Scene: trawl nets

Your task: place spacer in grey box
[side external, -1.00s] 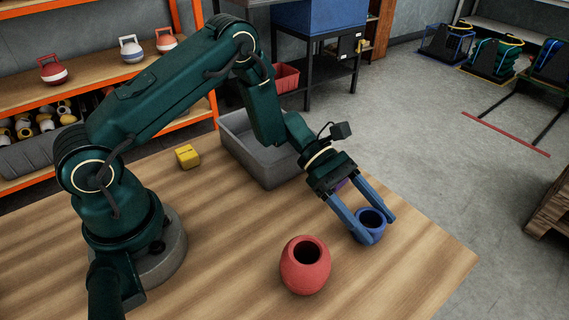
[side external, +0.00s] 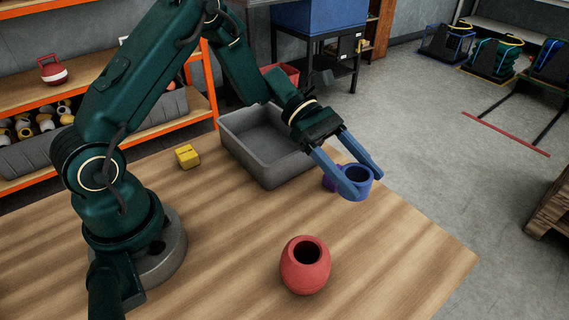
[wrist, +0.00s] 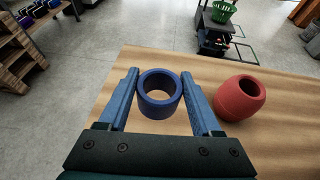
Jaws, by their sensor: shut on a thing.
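The spacer, a short blue ring (side external: 357,173) with a wide round hole, is between the fingers of my gripper (side external: 366,186). My gripper is shut on it and holds it near the right end of the grey box. In the wrist view the spacer (wrist: 160,104) sits between the two blue fingers, its hole facing the camera. The grey box (side external: 271,181) is an open rectangular bin at the table's back edge, to the left of my gripper. Its visible inside looks empty; part of it is hidden by my arm.
A red barrel-shaped piece (side external: 305,267) with a hole on top stands on the wooden table (side external: 400,255). A small yellow block (side external: 187,157) lies left of the grey box. A purple thing (side external: 329,183) shows partly behind my gripper. The right front of the table is clear.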

